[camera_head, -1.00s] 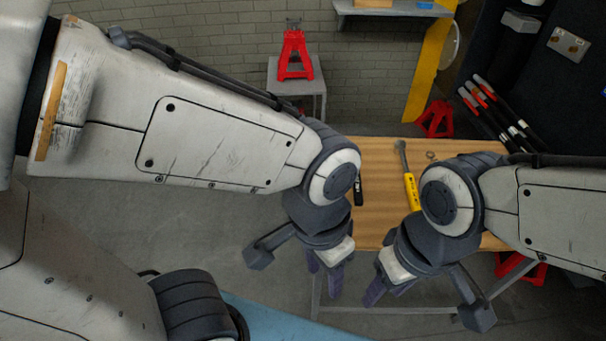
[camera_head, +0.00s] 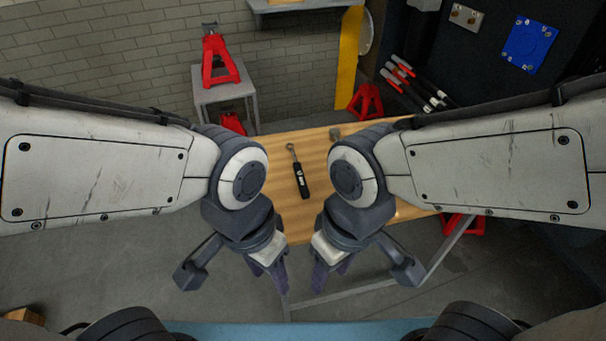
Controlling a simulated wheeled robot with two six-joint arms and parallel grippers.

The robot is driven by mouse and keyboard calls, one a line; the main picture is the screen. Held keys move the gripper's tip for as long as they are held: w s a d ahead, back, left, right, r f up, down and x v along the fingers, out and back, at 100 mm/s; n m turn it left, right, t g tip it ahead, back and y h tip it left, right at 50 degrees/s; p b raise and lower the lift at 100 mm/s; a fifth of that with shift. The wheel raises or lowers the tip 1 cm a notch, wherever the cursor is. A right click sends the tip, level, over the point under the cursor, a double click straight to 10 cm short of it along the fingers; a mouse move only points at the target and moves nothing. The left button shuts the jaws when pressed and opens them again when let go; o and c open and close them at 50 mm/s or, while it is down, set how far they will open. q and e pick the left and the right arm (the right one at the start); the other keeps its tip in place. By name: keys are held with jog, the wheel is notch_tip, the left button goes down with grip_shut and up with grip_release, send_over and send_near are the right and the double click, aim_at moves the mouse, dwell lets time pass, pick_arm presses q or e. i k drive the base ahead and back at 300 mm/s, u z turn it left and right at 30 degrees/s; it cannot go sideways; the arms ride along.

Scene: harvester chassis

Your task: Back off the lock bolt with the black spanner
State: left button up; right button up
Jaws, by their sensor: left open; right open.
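The black spanner (camera_head: 299,173) lies on the wooden bench (camera_head: 306,218), between my two forearms. Its metal ring end points away from me and its black handle points toward me. My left gripper (camera_head: 277,276) is open and empty, hanging in front of the bench's near edge. My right gripper (camera_head: 322,277) is open and empty beside it on the right. Both are apart from the spanner. A blue plate (camera_head: 530,45) with several bolt-like fittings is on the dark chassis at the upper right. I cannot tell which fitting is the lock bolt.
A red jack stand (camera_head: 219,62) sits on a grey side table (camera_head: 224,93) at the back left. Another red stand (camera_head: 366,101) is behind the bench. My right arm covers part of the bench. Grey floor is open at left.

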aim_at(304, 192)
jog(key=z, duration=0.3)
jog(key=k, duration=0.35)
jog(key=z, duration=2.05)
jog(key=i, duration=1.4)
jog(key=z, duration=0.05)
